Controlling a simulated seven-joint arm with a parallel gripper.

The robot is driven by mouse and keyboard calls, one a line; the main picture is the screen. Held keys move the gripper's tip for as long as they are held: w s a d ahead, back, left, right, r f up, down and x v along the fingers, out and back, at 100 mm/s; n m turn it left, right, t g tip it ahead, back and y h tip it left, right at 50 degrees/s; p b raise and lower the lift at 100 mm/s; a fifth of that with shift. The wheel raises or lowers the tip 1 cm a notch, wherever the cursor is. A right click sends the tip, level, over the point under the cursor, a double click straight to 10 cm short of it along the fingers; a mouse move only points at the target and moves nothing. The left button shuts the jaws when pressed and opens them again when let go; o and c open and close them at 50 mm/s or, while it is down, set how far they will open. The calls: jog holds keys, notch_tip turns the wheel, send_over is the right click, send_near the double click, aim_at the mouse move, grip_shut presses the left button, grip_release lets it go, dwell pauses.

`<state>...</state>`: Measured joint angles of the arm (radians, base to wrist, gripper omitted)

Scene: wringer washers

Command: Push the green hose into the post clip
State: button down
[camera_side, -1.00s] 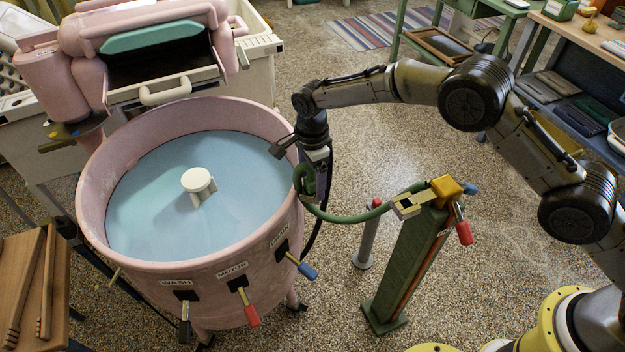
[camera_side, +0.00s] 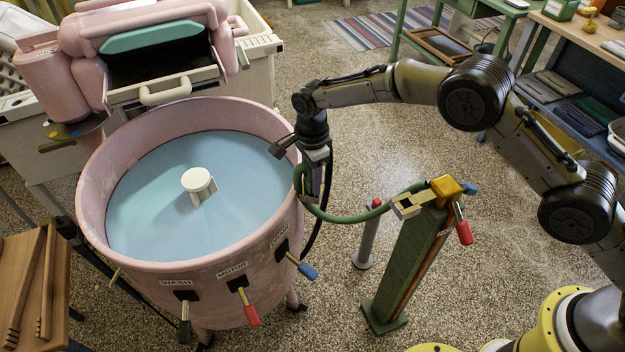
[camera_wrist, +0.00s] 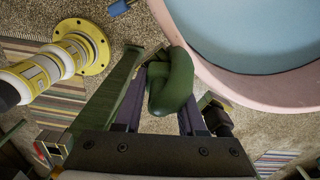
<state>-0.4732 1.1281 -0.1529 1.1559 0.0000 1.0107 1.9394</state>
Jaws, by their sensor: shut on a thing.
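The green hose (camera_side: 345,217) runs from the top of the green post in a sagging curve to my gripper (camera_side: 314,192), beside the pink tub's right rim. My gripper is shut on the hose, whose looped part stands up above the fingers. In the wrist view the thick green hose (camera_wrist: 172,88) lies between the two dark fingers of my gripper (camera_wrist: 160,118). A pale clip (camera_side: 408,205) sits at the left of the post's top, apart from my gripper. The hose passes close behind the clip; I cannot tell whether they touch.
The pink washer tub (camera_side: 190,262) stands directly left of my gripper, with coloured levers on its front. The green post (camera_side: 405,265) carries a yellow block (camera_side: 446,188) and red and blue handles. A grey bollard (camera_side: 369,240) stands between tub and post. Bare floor lies behind.

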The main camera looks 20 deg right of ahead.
jog(key=shift+r, duration=0.1)
jog(key=shift+r, duration=2.55)
jog(key=shift+s+d+f, duration=0.25)
jog(key=shift+s+f, duration=0.3)
jog(key=shift+f, duration=0.15)
jog(key=s+d+r+m, duration=0.1)
jog(key=s+d+r, duration=0.9)
jog(key=s+d, duration=0.4)
jog(key=shift+d, duration=0.45)
jog(key=shift+f, duration=3.05)
